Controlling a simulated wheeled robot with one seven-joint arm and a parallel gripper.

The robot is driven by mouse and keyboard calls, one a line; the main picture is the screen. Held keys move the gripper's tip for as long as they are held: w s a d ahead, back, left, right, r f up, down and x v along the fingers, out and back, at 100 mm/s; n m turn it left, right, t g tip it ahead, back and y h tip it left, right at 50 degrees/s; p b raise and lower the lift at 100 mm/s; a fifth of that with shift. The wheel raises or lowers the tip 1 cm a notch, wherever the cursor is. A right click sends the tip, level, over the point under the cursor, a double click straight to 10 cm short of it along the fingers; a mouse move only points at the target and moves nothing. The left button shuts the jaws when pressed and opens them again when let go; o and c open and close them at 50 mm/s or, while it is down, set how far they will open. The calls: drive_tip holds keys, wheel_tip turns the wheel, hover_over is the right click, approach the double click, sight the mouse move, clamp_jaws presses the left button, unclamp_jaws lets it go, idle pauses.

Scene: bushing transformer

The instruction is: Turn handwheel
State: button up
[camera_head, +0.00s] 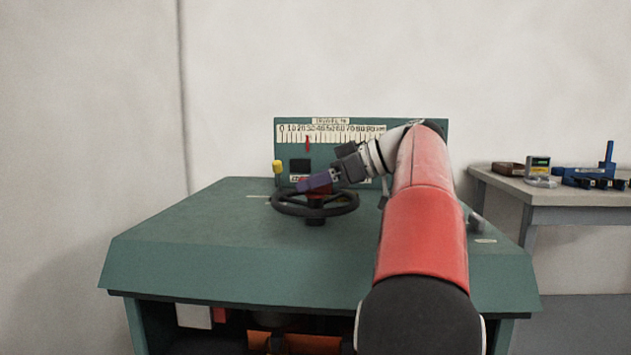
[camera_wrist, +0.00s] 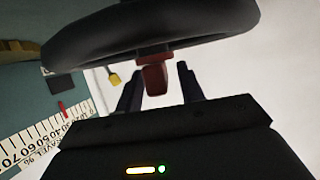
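The black handwheel (camera_head: 333,208) lies flat on top of the green console and also fills the top of the wrist view (camera_wrist: 100,40). My gripper (camera_head: 308,183) reaches in from the right, over the wheel. In the wrist view my gripper (camera_wrist: 160,75) has its two fingers apart, with the red part between them. A gap shows between that part and the right finger, so it does not look clamped. The wheel's hub is partly hidden by my gripper in the head view.
A scale panel (camera_head: 290,145) with a red pointer (camera_head: 307,144) stands behind the wheel. A yellow knob (camera_head: 277,167) is at its left. The green console top (camera_head: 190,225) is clear on the left. A side table (camera_head: 550,196) with instruments stands at the right.

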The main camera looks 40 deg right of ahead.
sight(353, 199)
drive_tip(key=p+v, duration=0.1)
drive_tip(key=v, duration=0.6)
drive_tip(key=shift+s+d+r, duration=0.1)
drive_tip(key=shift+s+d, duration=0.1)
drive_tip(key=shift+s, duration=0.1)
idle(0.3)
